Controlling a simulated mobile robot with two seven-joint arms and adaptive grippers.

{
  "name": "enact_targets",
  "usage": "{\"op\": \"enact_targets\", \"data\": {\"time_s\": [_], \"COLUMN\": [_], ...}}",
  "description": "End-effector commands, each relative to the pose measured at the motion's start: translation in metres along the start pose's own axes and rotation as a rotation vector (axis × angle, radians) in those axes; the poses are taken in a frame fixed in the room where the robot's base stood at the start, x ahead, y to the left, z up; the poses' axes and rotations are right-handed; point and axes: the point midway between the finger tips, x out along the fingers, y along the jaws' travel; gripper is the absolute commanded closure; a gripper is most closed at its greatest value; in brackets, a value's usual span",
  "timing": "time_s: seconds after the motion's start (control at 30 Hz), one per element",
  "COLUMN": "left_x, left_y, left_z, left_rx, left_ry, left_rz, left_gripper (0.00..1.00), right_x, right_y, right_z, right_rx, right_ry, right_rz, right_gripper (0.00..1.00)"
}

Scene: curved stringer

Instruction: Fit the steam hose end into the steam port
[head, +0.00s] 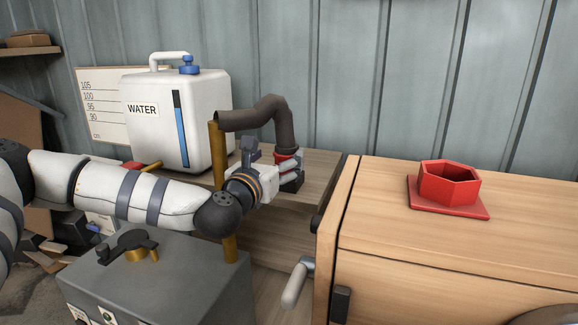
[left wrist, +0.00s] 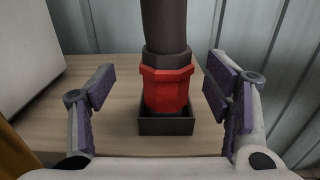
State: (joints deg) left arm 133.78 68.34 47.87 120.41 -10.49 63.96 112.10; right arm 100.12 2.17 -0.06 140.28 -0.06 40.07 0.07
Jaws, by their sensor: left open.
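The steam hose (head: 268,113) is dark brown and bends from a brass pipe down to its red end (head: 286,154). In the left wrist view the red faceted hose end (left wrist: 166,88) stands upright in a small dark square holder (left wrist: 166,126). My left gripper (head: 289,172) is at the hose end. In the left wrist view its two purple-padded fingers (left wrist: 161,88) are open, one on each side of the red end, with a gap on both sides. The steam port looks to be the red hexagonal socket (head: 448,188) on a square flange, on the wooden box. My right gripper is out of view.
The wooden box (head: 400,235) fills the right, with a handle (head: 295,285) on its near left side. A white WATER tank (head: 205,115) stands behind my left arm. A grey metal box (head: 175,285) stands below the arm. A corrugated wall (head: 340,80) closes the back.

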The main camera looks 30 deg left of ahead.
Motion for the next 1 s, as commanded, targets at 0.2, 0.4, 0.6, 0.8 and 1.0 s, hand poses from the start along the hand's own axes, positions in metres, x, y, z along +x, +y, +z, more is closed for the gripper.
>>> {"op": "enact_targets", "data": {"time_s": [0.2,0.4,0.6,0.8,1.0], "left_x": [0.040,0.048,0.048,0.048,0.048], "left_y": [-0.007,-0.007,-0.007,-0.007,-0.007], "left_z": [-0.003,-0.002,-0.002,-0.002,-0.001], "left_rx": [0.002,0.001,0.002,0.002,0.002], "left_ry": [0.000,0.001,0.001,0.000,0.000], "left_rz": [0.000,-0.001,-0.001,-0.001,-0.001], "left_gripper": [0.28,0.28,0.53,0.85,0.85], "right_x": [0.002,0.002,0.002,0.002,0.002], "right_y": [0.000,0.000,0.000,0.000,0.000], "right_z": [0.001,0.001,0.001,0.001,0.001], "right_rx": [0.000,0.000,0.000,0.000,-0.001], "right_ry": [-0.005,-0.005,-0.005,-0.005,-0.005], "right_rz": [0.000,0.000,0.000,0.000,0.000], "right_gripper": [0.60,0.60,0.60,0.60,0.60]}}
